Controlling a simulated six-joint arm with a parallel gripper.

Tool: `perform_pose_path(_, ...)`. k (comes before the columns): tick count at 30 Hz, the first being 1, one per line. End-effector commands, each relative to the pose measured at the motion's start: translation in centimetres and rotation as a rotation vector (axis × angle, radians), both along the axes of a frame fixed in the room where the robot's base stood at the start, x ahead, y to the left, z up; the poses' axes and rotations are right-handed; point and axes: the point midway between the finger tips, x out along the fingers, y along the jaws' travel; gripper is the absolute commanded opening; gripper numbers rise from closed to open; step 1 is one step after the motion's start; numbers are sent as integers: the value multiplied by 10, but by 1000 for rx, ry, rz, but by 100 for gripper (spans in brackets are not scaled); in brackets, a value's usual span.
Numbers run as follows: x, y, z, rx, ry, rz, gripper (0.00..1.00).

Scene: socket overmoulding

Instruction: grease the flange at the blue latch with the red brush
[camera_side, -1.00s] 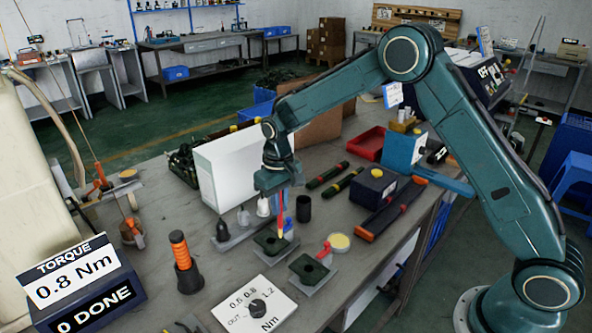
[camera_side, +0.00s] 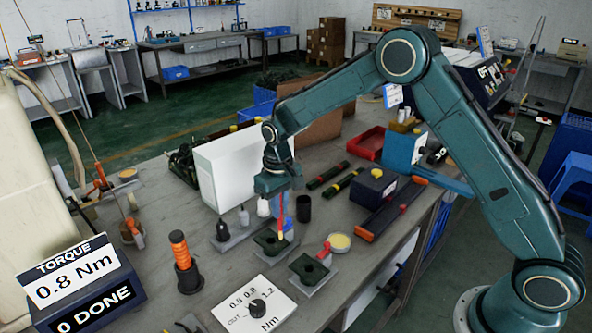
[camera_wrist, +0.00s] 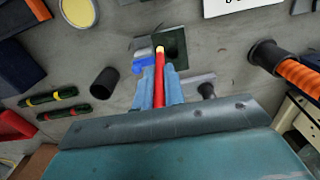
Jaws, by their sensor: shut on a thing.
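My gripper (camera_wrist: 160,88) is shut on the red brush (camera_wrist: 159,75), which points down with its pale tip lowest. In the side view the brush (camera_side: 281,212) hangs below my gripper (camera_side: 279,193). The dark green flange (camera_wrist: 176,40) at the blue latch (camera_wrist: 140,66) lies under the tip. The tip overlaps the flange's latch-side part; I cannot tell whether it touches. In the side view this flange (camera_side: 265,244) is partly behind the brush. A second dark green flange (camera_side: 307,270) has a red latch (camera_side: 324,249).
A round pot of yellow grease (camera_side: 338,242) stands right of the flanges. A black cup (camera_side: 303,208) and several bottles stand behind them. An orange-handled tool (camera_side: 180,250) stands upright in a holder at left. A torque dial card (camera_side: 255,305) lies in front.

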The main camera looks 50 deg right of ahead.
Motion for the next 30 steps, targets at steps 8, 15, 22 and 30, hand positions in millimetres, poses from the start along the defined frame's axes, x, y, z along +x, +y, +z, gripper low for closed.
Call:
perform_pose_path(8,0,0,-2,0,0,0,0)
perform_pose_path(15,4,0,-2,0,0,0,0)
perform_pose_path(22,9,0,-2,0,2,0,0)
perform_pose_path(30,8,0,-1,0,1,0,0)
